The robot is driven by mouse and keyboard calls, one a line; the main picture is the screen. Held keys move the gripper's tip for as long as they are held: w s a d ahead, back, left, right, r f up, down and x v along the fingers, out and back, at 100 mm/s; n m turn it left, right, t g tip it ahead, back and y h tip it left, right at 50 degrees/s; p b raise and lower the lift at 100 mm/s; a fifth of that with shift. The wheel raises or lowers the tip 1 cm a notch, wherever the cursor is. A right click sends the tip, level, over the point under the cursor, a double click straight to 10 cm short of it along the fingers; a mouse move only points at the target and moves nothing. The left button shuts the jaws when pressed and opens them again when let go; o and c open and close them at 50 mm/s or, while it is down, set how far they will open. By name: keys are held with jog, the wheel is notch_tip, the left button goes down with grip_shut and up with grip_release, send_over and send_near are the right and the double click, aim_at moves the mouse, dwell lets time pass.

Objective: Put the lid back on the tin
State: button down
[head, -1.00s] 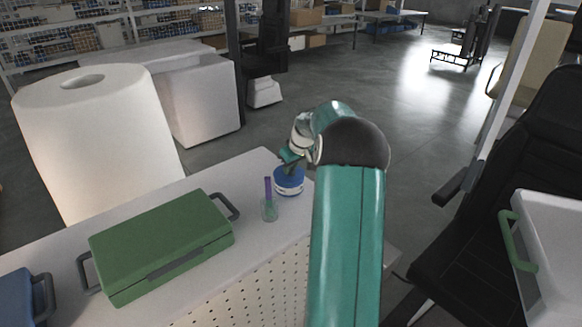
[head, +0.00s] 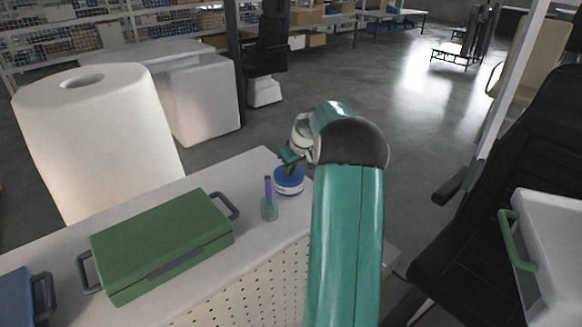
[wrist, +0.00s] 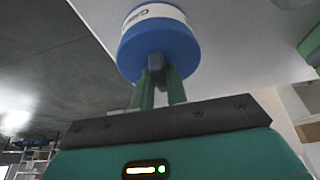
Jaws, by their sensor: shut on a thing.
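The tin (head: 289,188) is a short blue round can with a white label band. It stands upright near the far end of the white bench. In the wrist view its label (wrist: 152,13) shows beyond the broad blue lid (wrist: 158,46). The lid appears to rest on the tin, with no clear gap visible. My gripper (wrist: 156,72) is shut on the small dark knob in the middle of the lid. In the head view my gripper (head: 291,162) is above the tin, and my arm hides part of it.
A green case (head: 162,245) with grey handles lies further left. A large white roll (head: 95,140) stands behind. A black chair (head: 480,230) is at the right. The bench's far edge is close to the tin.

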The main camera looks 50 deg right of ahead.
jog(key=c, duration=0.8)
grip_release()
jog(key=shift+c, duration=0.2)
jog(key=shift+r, duration=0.1)
jog(key=shift+r, duration=3.45)
grip_shut()
jog(key=shift+f, duration=0.15)
